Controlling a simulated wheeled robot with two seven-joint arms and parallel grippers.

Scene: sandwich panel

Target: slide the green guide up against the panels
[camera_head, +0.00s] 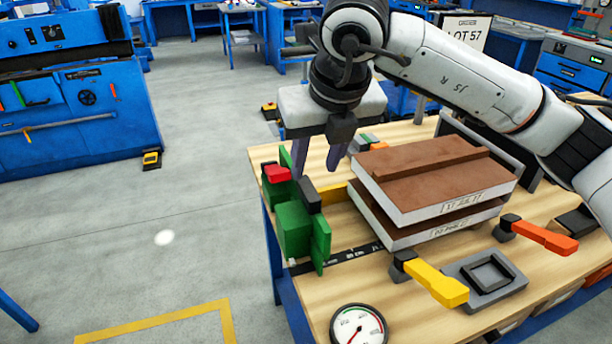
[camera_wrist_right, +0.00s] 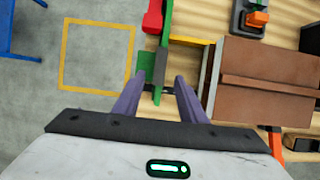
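The green guide (camera_head: 294,228) stands upright at the left edge of the wooden table, with a red part (camera_head: 276,173) and a dark block on top. Two brown panels with white edges are stacked to its right; the upper panel (camera_head: 422,170) is offset from the lower panel (camera_head: 410,232). A gap lies between guide and panels. My right gripper (camera_head: 318,165) is open above and behind the guide, pointing down. In the wrist view its purple fingers (camera_wrist_right: 158,82) are spread, with the guide (camera_wrist_right: 166,32) and its dark block showing between and beyond their tips. Contact cannot be told. My left gripper is not in view.
A yellow-handled clamp (camera_head: 436,283), an orange-handled clamp (camera_head: 542,236), a grey square fixture (camera_head: 486,278) and a round dial gauge (camera_head: 358,327) are on the table in front of the panels. A dark strip (camera_head: 345,256) runs between guide and panels. Open floor lies left of the table.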

